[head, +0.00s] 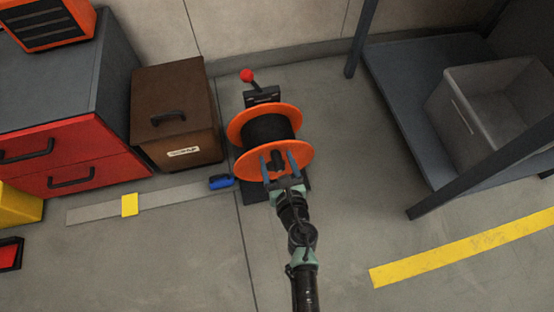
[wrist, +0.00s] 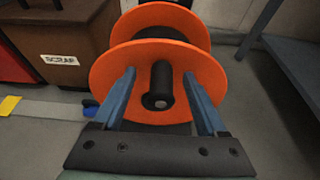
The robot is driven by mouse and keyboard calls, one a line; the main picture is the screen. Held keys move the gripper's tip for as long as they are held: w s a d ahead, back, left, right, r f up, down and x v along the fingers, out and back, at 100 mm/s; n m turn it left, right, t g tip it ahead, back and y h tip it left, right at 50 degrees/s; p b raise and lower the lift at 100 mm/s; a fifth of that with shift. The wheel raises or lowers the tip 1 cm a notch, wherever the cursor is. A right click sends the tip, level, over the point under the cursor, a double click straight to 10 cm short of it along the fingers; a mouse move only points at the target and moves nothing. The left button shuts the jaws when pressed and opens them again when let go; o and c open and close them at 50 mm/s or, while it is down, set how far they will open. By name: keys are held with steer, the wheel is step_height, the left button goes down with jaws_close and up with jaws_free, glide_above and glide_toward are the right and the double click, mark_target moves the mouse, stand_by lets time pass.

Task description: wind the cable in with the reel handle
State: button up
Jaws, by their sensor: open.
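The cable reel (head: 290,164) has two orange discs with dark cable (head: 268,129) wound between them, and stands on the floor on a dark base. In the wrist view its near orange disc (wrist: 120,72) fills the middle. A black reel handle (wrist: 161,88) sticks out from that disc towards me. My gripper (head: 277,160) is open, and in the wrist view its two blue fingers (wrist: 162,88) stand to the left and right of the handle, apart from it. A red-knobbed lever (head: 247,76) rises behind the reel. A blue cable end (head: 220,182) lies left of the reel.
A flat grey strip (head: 175,199) with a yellow marker (head: 130,204) lies on the floor at left. A brown scrap bin (head: 175,120) and a red drawer cabinet (head: 75,165) stand at left. A grey metal table (head: 405,90) with a grey crate (head: 470,105) is at right.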

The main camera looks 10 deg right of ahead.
steer(key=v, duration=0.9)
steer(key=shift+p, duration=0.4)
